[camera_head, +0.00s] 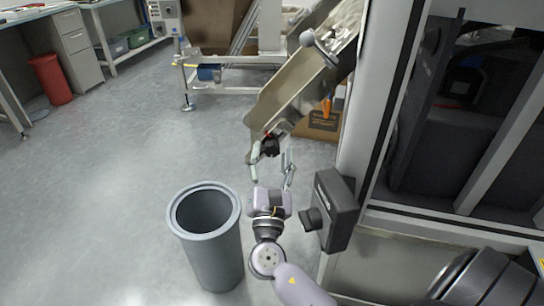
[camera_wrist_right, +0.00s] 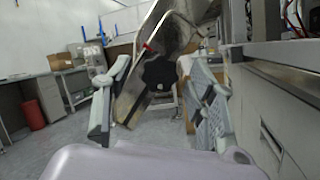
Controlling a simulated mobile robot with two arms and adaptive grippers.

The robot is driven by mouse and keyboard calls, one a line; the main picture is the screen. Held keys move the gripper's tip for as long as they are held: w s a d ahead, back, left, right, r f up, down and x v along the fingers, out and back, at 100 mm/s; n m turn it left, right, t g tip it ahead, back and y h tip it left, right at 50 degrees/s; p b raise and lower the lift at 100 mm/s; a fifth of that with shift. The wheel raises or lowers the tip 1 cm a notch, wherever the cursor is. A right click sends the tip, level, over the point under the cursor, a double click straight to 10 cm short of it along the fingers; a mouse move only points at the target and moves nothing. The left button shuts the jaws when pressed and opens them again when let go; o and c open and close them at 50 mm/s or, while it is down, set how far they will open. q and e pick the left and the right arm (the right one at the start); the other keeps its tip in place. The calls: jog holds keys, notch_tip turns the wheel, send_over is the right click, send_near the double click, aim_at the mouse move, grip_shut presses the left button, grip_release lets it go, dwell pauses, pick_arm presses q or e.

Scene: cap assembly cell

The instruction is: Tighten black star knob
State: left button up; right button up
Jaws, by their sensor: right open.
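The black star knob (camera_head: 270,147) sits at the lower end of a metal chute (camera_head: 283,95). In the right wrist view the knob (camera_wrist_right: 159,73) is dark and lobed, near the middle of the picture, in front of the chute. My right gripper (camera_head: 271,160) is open, its two fingers pointing at the knob. In the right wrist view the fingers of the gripper (camera_wrist_right: 160,85) stand to the left and right of the knob, with gaps on both sides. I cannot tell whether the tips reach as far as the knob. My left gripper is not in view.
A grey bin (camera_head: 208,235) stands on the floor left of my right arm. A dark box (camera_head: 335,210) on the machine frame (camera_head: 376,100) is close on the right. A cardboard box (camera_head: 322,128) lies behind the chute.

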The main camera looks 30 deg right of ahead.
jog(key=v, duration=1.2)
jog(key=shift+w, duration=0.1)
